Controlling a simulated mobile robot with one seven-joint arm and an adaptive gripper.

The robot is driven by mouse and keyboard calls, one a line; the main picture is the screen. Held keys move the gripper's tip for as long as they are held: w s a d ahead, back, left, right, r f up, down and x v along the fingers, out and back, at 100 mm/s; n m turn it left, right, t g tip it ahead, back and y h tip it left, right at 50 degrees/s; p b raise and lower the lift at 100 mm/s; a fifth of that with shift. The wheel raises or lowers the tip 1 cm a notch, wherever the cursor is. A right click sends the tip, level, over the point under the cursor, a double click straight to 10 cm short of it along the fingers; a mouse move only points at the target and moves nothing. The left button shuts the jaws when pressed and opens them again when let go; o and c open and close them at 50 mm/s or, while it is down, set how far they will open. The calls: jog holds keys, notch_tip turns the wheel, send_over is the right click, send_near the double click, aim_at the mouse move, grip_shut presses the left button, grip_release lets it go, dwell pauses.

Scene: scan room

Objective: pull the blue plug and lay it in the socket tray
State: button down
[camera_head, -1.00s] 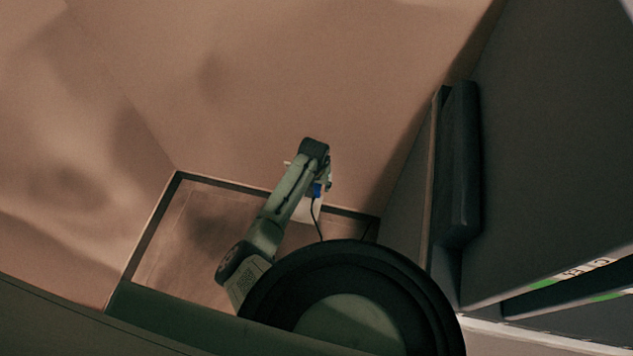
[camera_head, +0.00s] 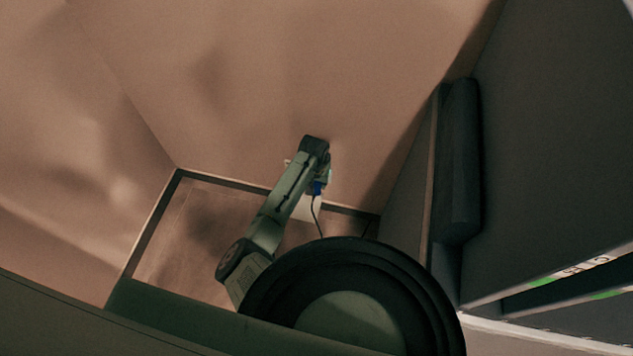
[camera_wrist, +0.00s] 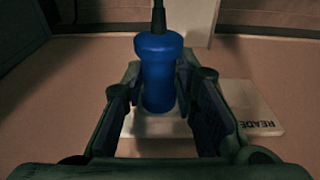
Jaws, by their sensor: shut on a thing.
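The blue plug (camera_wrist: 158,75) stands between the fingers of my gripper (camera_wrist: 157,88) in the wrist view, and my gripper is shut on it. A black cable runs from the plug's top end. In the head view the plug shows as a small blue patch (camera_head: 317,188) below the end of my arm, with its dark cable hanging down. A pale plate (camera_wrist: 160,125) lies below the plug. I cannot tell whether the plug touches it or sits in a socket. No socket tray can be made out for sure.
A white label plate (camera_wrist: 250,108) with lettering lies right of the gripper in the wrist view. A pale upright block (camera_wrist: 188,22) stands behind the plug. In the head view a dark padded panel (camera_head: 459,165) stands to the right, and a pale piece (camera_head: 308,208) shows near the cable.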

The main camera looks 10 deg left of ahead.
jog(key=shift+s, duration=0.2)
jog(key=shift+s+p, duration=0.9)
jog(key=shift+s, duration=0.2)
jog(key=shift+s+p, duration=1.1)
jog(key=shift+s, duration=0.1)
